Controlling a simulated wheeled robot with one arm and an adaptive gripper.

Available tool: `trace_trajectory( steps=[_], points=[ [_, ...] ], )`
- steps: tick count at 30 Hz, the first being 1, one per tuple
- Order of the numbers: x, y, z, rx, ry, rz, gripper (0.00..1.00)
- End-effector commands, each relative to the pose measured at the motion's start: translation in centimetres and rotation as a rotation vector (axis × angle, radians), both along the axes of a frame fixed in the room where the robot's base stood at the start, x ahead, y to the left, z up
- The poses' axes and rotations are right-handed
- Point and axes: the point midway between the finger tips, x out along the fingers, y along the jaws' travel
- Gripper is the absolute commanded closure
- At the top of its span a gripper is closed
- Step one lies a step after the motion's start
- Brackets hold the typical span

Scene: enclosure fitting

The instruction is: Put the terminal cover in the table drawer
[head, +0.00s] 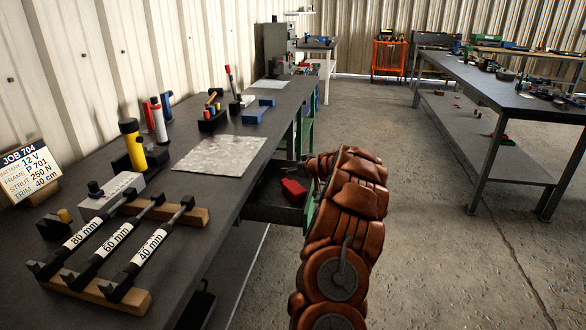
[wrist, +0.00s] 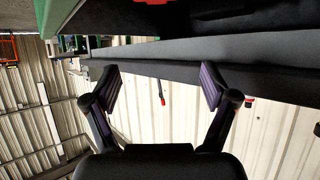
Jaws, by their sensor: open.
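The table drawer (head: 270,212) stands open under the long dark workbench in the head view. A red block-like piece (head: 293,191) lies inside it; it may be the terminal cover, but I cannot tell for sure. A red patch (wrist: 155,2) also shows at the top edge of the wrist view, beyond a grey edge. My gripper (wrist: 160,88) is open, with its two fingers wide apart and nothing between them. In the head view my arm hides the gripper, which is near the drawer's right side.
On the workbench (head: 222,200) are a metal sheet (head: 220,153), a rack of labelled struts (head: 122,240), a yellow cylinder (head: 132,143), a blue bracket (head: 258,110) and a job sign (head: 27,170). Another bench (head: 515,98) stands right. The concrete floor between is clear.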

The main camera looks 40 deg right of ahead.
Motion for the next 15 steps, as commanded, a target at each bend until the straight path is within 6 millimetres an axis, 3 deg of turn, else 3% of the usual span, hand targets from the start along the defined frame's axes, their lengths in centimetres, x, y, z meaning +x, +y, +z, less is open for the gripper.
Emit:
trace_trajectory(
  steps=[15],
  points=[
    [-5.2, 0.8, 3.2, -0.007, -0.009, -0.003, 0.15]
  ],
)
